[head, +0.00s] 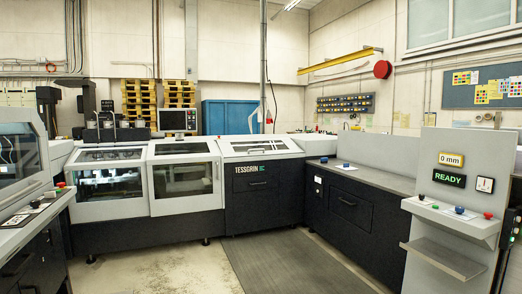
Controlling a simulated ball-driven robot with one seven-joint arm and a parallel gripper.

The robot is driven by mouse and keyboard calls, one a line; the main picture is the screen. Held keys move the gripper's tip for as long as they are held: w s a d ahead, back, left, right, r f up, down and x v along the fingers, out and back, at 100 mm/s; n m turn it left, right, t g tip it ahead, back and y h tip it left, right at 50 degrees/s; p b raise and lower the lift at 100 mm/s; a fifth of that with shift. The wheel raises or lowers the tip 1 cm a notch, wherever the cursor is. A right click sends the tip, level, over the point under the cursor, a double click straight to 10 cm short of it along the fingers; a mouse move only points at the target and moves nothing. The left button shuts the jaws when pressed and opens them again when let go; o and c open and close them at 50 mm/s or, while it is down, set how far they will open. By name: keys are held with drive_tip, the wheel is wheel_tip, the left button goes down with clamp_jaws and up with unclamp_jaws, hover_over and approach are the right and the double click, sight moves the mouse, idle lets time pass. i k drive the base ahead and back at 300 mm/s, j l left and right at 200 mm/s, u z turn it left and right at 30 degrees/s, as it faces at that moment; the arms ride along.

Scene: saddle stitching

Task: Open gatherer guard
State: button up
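Several windowed guards show in the head view, and I cannot tell which one is the gatherer guard. A grey-framed guard with a large clear pane (18,160) is on the machine at the left edge, partly cut off. In the middle, a windowed guard (108,183) stands beside a second windowed guard (186,182) with a dark window. Both middle guards look shut. A light grey lid (262,148) lies to their right, above a dark cabinet marked TESSGRIN. My gripper is not in view.
A grey control panel (450,215) with a READY display, buttons and a shelf stands at the right. A dark low cabinet (352,215) runs toward it. Open floor (165,270) and a dark ribbed mat (290,268) lie in front of the machines.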

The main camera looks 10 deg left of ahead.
sight(243, 148)
drive_tip(key=i+u, duration=0.2)
drive_tip(key=u, duration=0.15)
drive_tip(key=i, duration=5.8)
drive_tip(key=i+u, duration=0.15)
drive_tip(key=i, duration=0.4)
drive_tip(key=i+l+u, duration=0.1)
drive_tip(key=i, duration=0.4)
drive_tip(key=i+l+u, duration=0.15)
drive_tip(key=i, duration=0.35)
drive_tip(key=i+u, duration=0.15)
drive_tip(key=k+j, duration=0.05)
